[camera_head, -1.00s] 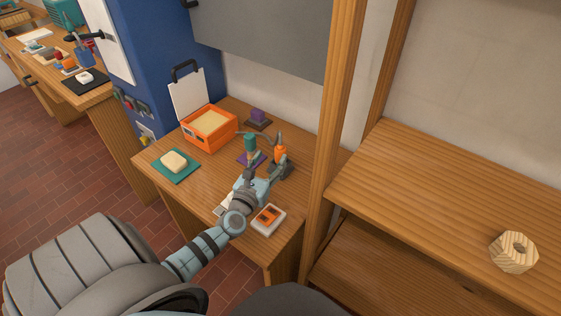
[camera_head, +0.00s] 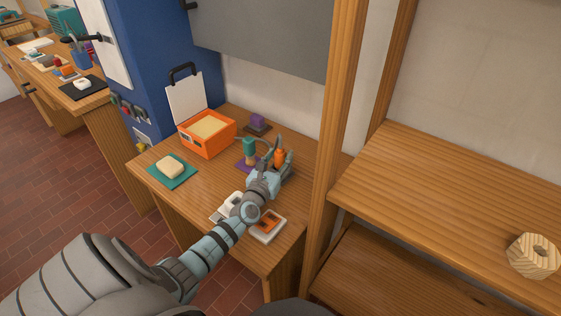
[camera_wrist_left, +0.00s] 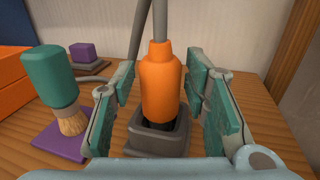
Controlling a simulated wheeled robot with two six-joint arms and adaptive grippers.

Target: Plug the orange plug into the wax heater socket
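The orange plug (camera_head: 280,155) stands upright in a dark grey holder on the workbench. In the left wrist view the plug (camera_wrist_left: 161,85) sits in the holder (camera_wrist_left: 158,139), with a grey cable rising from its top. My left gripper (camera_head: 277,163) is around the plug. Its teal finger pads stand one on each side, with visible gaps, so it is open. The orange wax heater (camera_head: 207,135), a box with cream wax and a raised white lid, stands farther left. A socket plate (camera_head: 142,134) shows on the blue cabinet; its details are too small to tell. My right gripper is not in view.
A green-handled brush (camera_wrist_left: 56,85) stands on a purple pad left of the gripper. A purple block (camera_head: 258,120) is behind. A soap-like block (camera_head: 170,167) lies on a teal mat. A wooden post (camera_head: 334,130) rises at right.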

